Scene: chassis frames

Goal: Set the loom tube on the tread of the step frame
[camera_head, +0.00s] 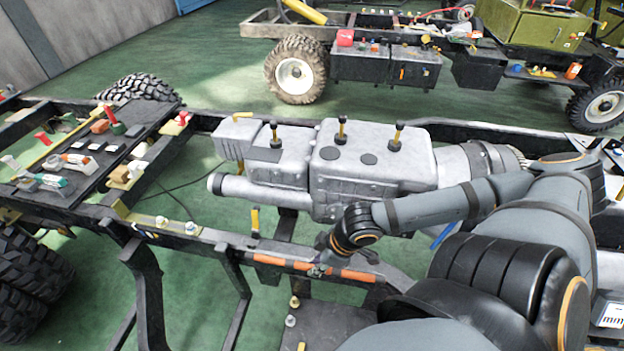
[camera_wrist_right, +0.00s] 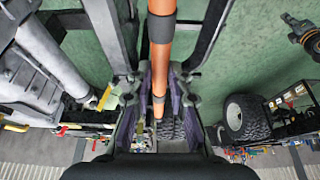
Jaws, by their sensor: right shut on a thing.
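The loom tube (camera_head: 352,274) is an orange tube with dark bands. It lies roughly level across the middle of the head view, along the near dark rail. My right gripper (camera_head: 318,270) is shut on it near its middle. In the right wrist view the tube (camera_wrist_right: 162,28) runs from the top edge down between the fingers (camera_wrist_right: 159,100). A dark flat plate (camera_head: 333,325), seemingly the step frame's tread, lies below the tube, partly hidden by my arm. At the right wrist view's edge, a black part with an orange ring looks like my left gripper (camera_wrist_right: 293,30); its opening is unclear.
A grey engine and gearbox block (camera_head: 370,165) lies beyond the tube. Small fittings (camera_head: 290,320) sit along the plate's left side. The near chassis rail (camera_head: 205,238) runs close to the tube. A dark board (camera_head: 90,160) with several small parts is at left.

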